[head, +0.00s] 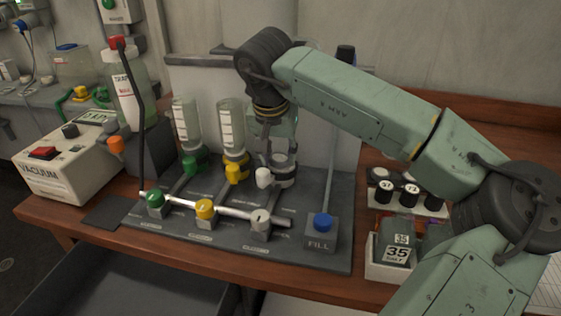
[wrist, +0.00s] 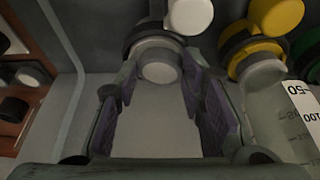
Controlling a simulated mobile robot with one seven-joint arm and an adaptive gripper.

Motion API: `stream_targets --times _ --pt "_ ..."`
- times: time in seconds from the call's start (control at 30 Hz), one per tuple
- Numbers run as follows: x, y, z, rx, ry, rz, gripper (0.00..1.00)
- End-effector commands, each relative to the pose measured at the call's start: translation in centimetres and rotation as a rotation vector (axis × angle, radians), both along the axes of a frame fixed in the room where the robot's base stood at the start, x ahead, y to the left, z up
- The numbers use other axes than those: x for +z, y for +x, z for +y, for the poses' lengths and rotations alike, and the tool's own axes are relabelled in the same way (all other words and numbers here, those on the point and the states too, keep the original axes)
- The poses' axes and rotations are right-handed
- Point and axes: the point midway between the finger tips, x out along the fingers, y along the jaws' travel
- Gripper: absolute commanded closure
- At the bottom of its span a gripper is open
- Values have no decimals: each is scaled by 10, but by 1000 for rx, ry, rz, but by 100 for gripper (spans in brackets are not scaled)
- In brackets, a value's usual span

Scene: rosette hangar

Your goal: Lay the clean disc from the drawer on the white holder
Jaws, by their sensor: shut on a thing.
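The white holder (head: 284,178) stands at the right end of the row of stations, behind its white knob (head: 263,177). In the wrist view the white knob (wrist: 190,15) is at the top, with the holder's pale round top (wrist: 160,70) below it. My gripper (head: 278,145) is above the holder. Its two padded fingers (wrist: 167,115) are shut on a clear, pale vessel (wrist: 165,125), which looks like a funnel. I cannot tell whether the vessel touches the holder. No clean disc can be made out.
Funnels with a green knob (head: 188,163) and a yellow knob (head: 233,172) stand close on the left. A metal pipe (head: 230,212) with valves runs in front. The FILL post (head: 321,228) and a crate of containers (head: 385,270) are to the right.

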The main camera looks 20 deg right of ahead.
Motion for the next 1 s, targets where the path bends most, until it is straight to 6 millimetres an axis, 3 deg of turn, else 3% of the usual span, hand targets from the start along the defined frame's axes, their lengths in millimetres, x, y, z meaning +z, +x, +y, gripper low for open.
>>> stream_targets --times 0.37,1.0 --pt "1 0 0 0 0 0 88" --pt "30 0 0 0 -1 -1 88"
